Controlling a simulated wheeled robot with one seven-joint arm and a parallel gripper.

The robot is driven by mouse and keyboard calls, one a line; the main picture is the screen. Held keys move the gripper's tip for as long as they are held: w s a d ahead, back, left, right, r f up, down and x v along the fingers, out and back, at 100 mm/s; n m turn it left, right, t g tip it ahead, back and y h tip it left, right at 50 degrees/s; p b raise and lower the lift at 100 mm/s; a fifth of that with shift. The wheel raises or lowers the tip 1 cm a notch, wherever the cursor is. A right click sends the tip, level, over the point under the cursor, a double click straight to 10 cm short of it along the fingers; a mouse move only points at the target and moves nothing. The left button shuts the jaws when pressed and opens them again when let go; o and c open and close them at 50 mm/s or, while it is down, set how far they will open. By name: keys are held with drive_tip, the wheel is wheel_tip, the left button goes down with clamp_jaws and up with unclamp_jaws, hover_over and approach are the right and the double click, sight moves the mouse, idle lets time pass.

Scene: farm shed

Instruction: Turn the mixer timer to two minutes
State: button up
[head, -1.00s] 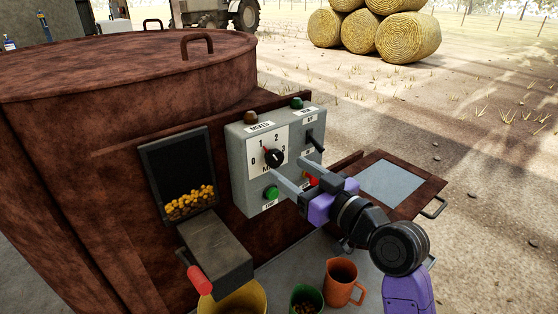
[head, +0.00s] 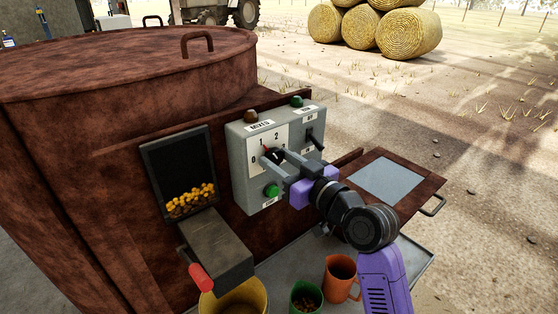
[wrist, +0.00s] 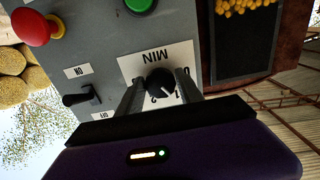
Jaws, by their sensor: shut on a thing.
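The mixer timer is a black knob (head: 268,153) on a white dial plate marked 0 to 3 and MIN, on the front of a grey control box (head: 240,165). In the wrist view the knob (wrist: 160,82) sits between the two fingers of my gripper (wrist: 160,88), which is shut on its sides. The same gripper (head: 272,158) reaches in from the right in the head view and covers the 3 and part of the dial. The knob's pointer appears to be near the 1, but the fingers partly hide it.
A green button (head: 271,191) is just below the dial and a red stop button (wrist: 36,27) is on the same box. A black ON/OFF lever (head: 314,141) stands to the right. Below are an orange jug (head: 341,276), a green cup (head: 306,296) and a yellow bucket (head: 236,300).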

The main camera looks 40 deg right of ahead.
drive_tip(key=shift+r+m, duration=0.1)
drive_tip(key=shift+m, duration=0.3)
drive_tip(key=m+p, duration=0.4)
drive_tip(key=m, duration=0.1)
drive_tip(key=shift+r, duration=0.1)
drive_tip(key=m+p, duration=0.3)
drive_tip(key=m, duration=0.3)
idle(0.4)
drive_tip(key=o, duration=1.3)
